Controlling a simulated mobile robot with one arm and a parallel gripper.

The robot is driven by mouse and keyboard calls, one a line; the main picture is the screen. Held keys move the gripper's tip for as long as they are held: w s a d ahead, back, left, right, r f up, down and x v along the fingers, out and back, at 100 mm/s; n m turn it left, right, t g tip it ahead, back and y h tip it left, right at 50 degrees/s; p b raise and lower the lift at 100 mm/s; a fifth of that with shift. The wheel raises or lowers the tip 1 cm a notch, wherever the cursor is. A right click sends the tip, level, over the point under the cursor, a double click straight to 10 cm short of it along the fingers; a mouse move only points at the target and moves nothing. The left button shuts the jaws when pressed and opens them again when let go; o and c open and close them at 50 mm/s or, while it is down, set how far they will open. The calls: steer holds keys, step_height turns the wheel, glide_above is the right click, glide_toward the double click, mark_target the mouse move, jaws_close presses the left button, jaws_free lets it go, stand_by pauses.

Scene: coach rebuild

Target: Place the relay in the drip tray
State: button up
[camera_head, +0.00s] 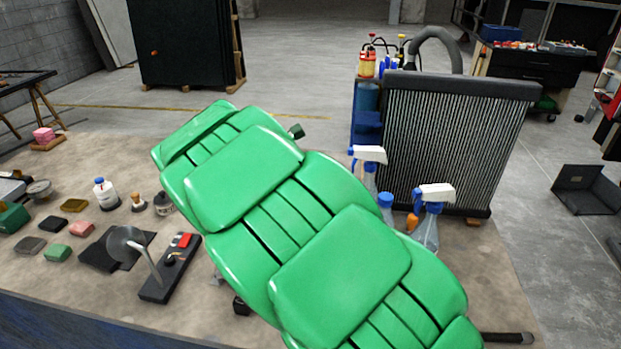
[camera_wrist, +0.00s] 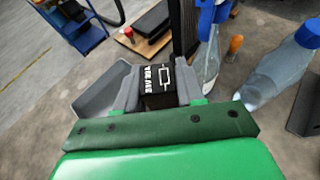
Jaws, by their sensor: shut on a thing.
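The relay (camera_wrist: 157,77) is a small black block with white print on its face in the wrist view. My gripper (camera_wrist: 155,90) is shut on it, with a grey finger on each side. The relay is held in front of the dark green bar at the bottom of the picture, and its lower part is hidden. In the head view the gripper and the relay do not show clearly; my large green arm covers the middle of the table. I cannot make out the drip tray for certain in either view.
Spray bottles (camera_head: 428,225) and a finned radiator (camera_head: 450,140) stand at the table's right. A blue cart (camera_wrist: 82,40) stands beyond. Bare table shows at front left.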

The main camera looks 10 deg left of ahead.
steer(key=shift+w+a+f, duration=0.7)
steer(key=shift+w+f, duration=1.25)
steer(key=shift+f, duration=0.1)
steer(key=shift+w+a+f, duration=0.75)
steer(key=shift+w+f, duration=1.2)
steer(key=shift+f, duration=0.05)
steer(key=shift+w+a+f, duration=0.7)
steer(key=shift+w+f, duration=1.25)
steer(key=shift+f, duration=0.1)
steer(key=shift+f, duration=0.6)
steer(key=o, duration=1)
steer(key=shift+r, duration=0.6)
steer(key=v, duration=1.2)
